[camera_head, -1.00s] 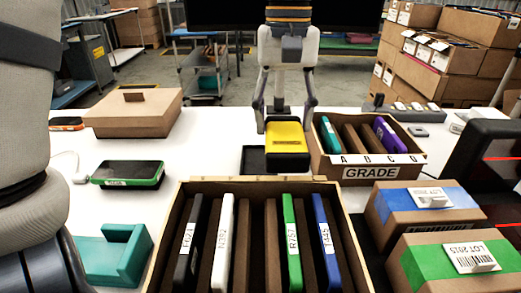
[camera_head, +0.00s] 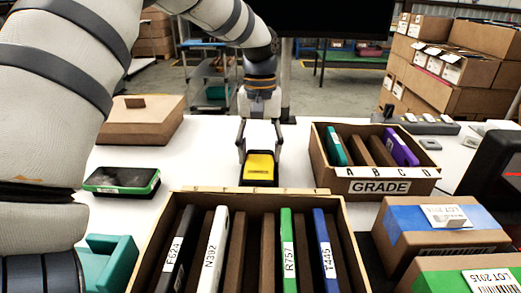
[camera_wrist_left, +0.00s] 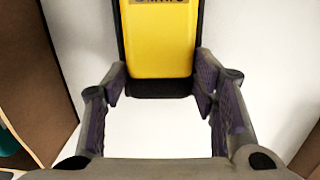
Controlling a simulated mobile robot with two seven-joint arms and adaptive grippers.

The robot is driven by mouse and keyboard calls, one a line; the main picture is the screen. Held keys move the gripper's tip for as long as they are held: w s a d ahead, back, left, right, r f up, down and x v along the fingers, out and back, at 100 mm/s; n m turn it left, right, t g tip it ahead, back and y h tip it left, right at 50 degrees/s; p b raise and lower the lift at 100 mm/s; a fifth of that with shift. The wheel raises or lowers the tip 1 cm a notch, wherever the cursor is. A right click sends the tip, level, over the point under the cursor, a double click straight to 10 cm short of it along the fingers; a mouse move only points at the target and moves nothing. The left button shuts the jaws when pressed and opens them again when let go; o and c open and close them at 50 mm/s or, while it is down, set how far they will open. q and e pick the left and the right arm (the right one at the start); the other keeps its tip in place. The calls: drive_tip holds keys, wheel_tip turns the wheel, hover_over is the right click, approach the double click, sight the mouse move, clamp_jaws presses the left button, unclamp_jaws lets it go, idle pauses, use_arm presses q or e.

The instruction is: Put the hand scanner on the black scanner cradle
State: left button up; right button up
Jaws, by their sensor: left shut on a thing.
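The hand scanner (camera_head: 259,168) is a yellow block with black edges, near the middle of the head view. My left gripper (camera_head: 259,156) reaches down from behind it and is shut on it. In the left wrist view the scanner (camera_wrist_left: 158,40) lies between the finger pads, which grip the sides of its near end. The black scanner cradle (camera_head: 257,184) shows only as a dark strip below the scanner; the rest is hidden. The scanner is over the cradle, but I cannot tell whether they touch. My right gripper is not in view.
A carton of upright labelled devices (camera_head: 160,225) stands in front. The GRADE box (camera_head: 380,186) is to the right, with taped cartons (camera_head: 440,222) nearer. A green-edged phone (camera_head: 121,180) lies on the left, and a closed brown box (camera_head: 140,122) stands behind it. White table between is clear.

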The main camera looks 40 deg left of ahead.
use_arm(q)
drive_tip(key=o, duration=1.6)
drive_tip(key=shift+c, duration=0.2)
wheel_tip(320, 180, up, 12)
drive_tip(key=shift+w+a, duration=0.3)
drive_tip(key=shift+w, duration=0.05)
